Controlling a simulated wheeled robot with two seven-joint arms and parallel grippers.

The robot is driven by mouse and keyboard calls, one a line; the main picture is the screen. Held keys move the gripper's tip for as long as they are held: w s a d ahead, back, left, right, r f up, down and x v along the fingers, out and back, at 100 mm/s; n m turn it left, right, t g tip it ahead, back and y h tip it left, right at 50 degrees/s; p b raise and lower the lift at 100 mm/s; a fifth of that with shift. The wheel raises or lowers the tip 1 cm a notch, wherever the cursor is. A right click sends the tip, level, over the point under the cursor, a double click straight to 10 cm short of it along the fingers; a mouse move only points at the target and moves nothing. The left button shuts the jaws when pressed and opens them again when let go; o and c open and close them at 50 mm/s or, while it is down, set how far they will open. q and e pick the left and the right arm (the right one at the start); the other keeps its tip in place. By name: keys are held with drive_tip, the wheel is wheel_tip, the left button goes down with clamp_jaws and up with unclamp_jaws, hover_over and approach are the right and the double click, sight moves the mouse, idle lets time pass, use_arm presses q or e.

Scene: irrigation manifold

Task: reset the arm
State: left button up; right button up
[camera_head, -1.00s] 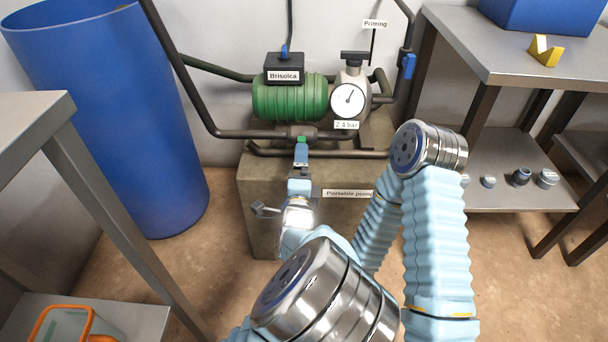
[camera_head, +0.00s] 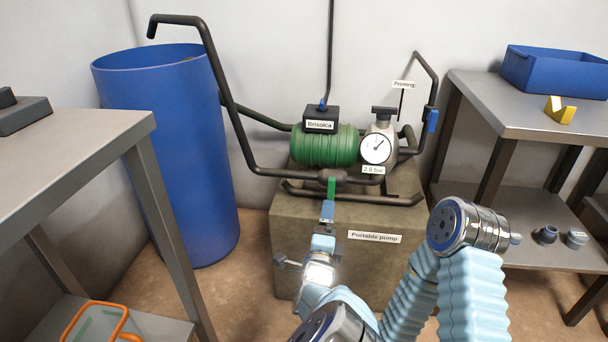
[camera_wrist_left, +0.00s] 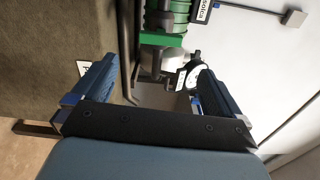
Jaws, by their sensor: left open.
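My left gripper (camera_head: 328,212) is in front of the portable pump, just below a green lever (camera_head: 331,187) under the pipe. In the left wrist view my left gripper (camera_wrist_left: 152,72) is open with nothing between its fingers. The green lever (camera_wrist_left: 161,40) shows ahead of the fingers, apart from them. The green pump motor (camera_head: 322,146) lies behind the pipe. The round gauge (camera_head: 376,149) carries a label (camera_head: 373,170) reading 2.6 bar. My right gripper is not in view.
A blue barrel (camera_head: 185,160) stands at the left behind a grey table (camera_head: 75,150). A grey bench (camera_head: 490,105) at the right holds a blue bin (camera_head: 556,75) and a yellow block (camera_head: 560,111). The pump sits on a stone-like plinth (camera_head: 300,240).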

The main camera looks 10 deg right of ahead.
use_arm(q)
drive_tip(key=s+a+f+n+g+y+p, duration=0.1)
drive_tip(key=s+a+f+n+g+y, duration=0.2)
drive_tip(key=a+f, duration=0.45)
drive_tip(key=s+a+f+n+g, duration=0.1)
drive_tip(key=a+f+n+g, duration=0.2)
drive_tip(key=a+f+n, duration=0.4)
drive_tip(key=s+a+f+n+g+y+p, duration=0.1)
drive_tip(key=s+a+f+n+g+y, duration=0.15)
drive_tip(key=a+f, duration=0.5)
drive_tip(key=s+a+f+n+g+h+p, duration=0.1)
drive_tip(key=s+f+n+g+h, duration=0.1)
drive_tip(key=s, duration=0.8)
drive_tip(key=s+a+f+n+g+h, duration=0.1)
drive_tip(key=s+f+n+g+h, duration=0.1)
drive_tip(key=s+n+g, duration=0.4)
drive_tip(key=s+f+n, duration=0.1)
drive_tip(key=s+n, duration=0.2)
drive_tip(key=shift+s+a+f+p, duration=0.35)
drive_tip(key=shift+s+a+f, duration=0.05)
